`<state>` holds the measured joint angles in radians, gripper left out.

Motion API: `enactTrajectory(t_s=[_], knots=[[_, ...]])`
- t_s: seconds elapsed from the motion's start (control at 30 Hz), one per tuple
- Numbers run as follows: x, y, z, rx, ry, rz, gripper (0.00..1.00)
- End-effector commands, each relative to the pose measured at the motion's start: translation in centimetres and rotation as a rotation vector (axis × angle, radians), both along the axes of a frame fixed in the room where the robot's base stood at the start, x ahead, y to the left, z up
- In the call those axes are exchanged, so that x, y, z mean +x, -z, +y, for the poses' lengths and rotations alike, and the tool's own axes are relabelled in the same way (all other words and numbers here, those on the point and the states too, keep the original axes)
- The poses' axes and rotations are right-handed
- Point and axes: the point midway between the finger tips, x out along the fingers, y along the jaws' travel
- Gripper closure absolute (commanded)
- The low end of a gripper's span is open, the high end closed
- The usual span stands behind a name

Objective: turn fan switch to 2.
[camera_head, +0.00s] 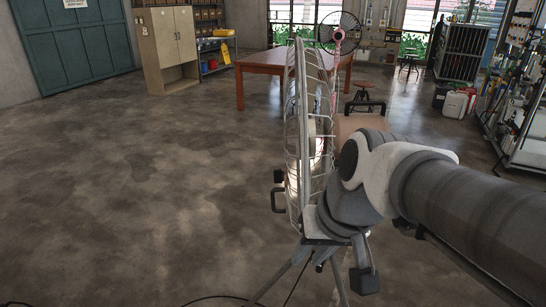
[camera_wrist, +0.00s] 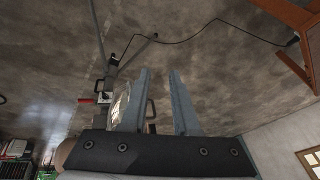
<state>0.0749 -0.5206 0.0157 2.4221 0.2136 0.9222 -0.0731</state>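A fan (camera_head: 303,150) with a wire cage stands on a tripod in the middle of the head view, seen nearly edge-on. My arm reaches in from the right, and its wrist overlaps the lower right of the cage. My gripper's fingers cannot be made out there. In the wrist view my gripper (camera_wrist: 160,100) shows two grey fingers spread apart, with a clear gap and nothing held between them. Dark and metal parts, with a small red and white piece, lie just left of the fingers. I cannot make out the switch or its setting.
A reddish table (camera_head: 262,62) stands behind the fan, with a second fan (camera_head: 340,32) beyond. A brown seat (camera_head: 358,124) is close behind my wrist. A cabinet (camera_head: 166,48) is at the back left. A cable lies on the floor. The left floor is clear.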

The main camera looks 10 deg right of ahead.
Motion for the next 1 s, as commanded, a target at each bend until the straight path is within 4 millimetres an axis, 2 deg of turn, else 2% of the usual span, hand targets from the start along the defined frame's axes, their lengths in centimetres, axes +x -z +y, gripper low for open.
enactTrajectory(t_s=[0.03,0.33,0.57,0.83,1.0], knots=[[0.7,1.3,0.3,0.035,0.011,0.046,0.71],[5.0,6.8,2.2,0.304,0.071,0.253,0.71],[8.9,11.0,2.8,0.559,0.134,0.353,0.71],[14.2,15.9,2.0,0.894,0.243,0.384,0.71],[17.6,19.2,0.3,1.112,0.339,0.351,0.71]])
